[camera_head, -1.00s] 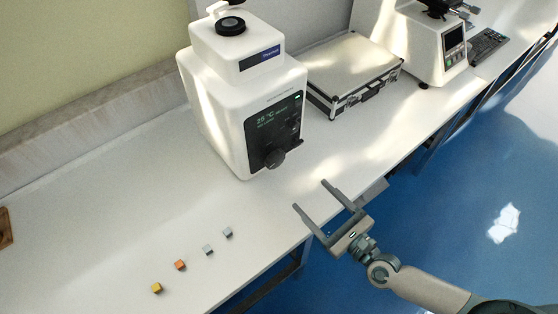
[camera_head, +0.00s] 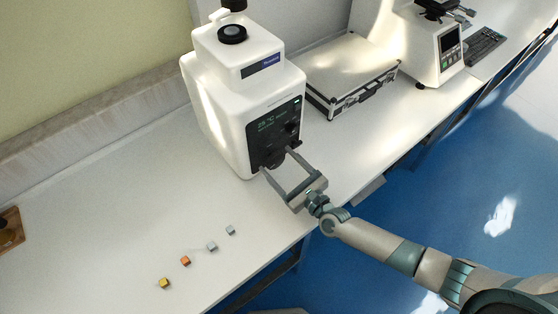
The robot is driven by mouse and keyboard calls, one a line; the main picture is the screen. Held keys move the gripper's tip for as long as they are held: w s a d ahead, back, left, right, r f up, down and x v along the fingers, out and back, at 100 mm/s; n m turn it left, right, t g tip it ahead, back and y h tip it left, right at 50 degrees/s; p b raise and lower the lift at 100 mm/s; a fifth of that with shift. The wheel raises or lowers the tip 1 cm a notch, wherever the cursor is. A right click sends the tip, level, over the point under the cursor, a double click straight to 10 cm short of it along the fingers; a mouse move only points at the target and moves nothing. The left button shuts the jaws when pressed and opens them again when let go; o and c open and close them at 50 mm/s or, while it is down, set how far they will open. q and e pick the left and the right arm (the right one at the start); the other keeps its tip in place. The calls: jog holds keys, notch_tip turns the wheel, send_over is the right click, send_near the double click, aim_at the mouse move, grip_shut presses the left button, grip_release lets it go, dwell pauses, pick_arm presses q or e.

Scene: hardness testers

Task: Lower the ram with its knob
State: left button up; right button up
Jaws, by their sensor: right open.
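A white tester (camera_head: 222,110) with a dark front panel and small display stands on the bench. A dark round knob (camera_head: 273,158) sits low on its front panel, partly hidden by my fingers. My right gripper (camera_head: 275,160) is open, with its two fingertips on either side of the knob, close to the panel; I cannot tell whether they touch it. A black round cap (camera_head: 232,34) is on top of the tester. I cannot make out the ram. My left gripper is not in view.
A silver case (camera_head: 350,75) lies right of the tester. A second white instrument (camera_head: 435,50) and a dark keyboard (camera_head: 484,46) stand farther right. Several small cubes, including an orange one (camera_head: 186,260), lie at the front. The bench left of the tester is mostly clear.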

jog(key=shift+w+a, duration=0.15)
jog(key=shift+w, duration=0.05)
jog(key=shift+c, duration=0.3)
jog(key=c, duration=1)
jog(key=shift+f+n+b, duration=0.1)
jog(key=shift+n+b, duration=0.75)
jog(key=shift+n, duration=0.45)
jog(key=shift+s+a+n+b, duration=0.15)
jog(key=shift+n+b, duration=0.55)
jog(key=shift+n, duration=1.5)
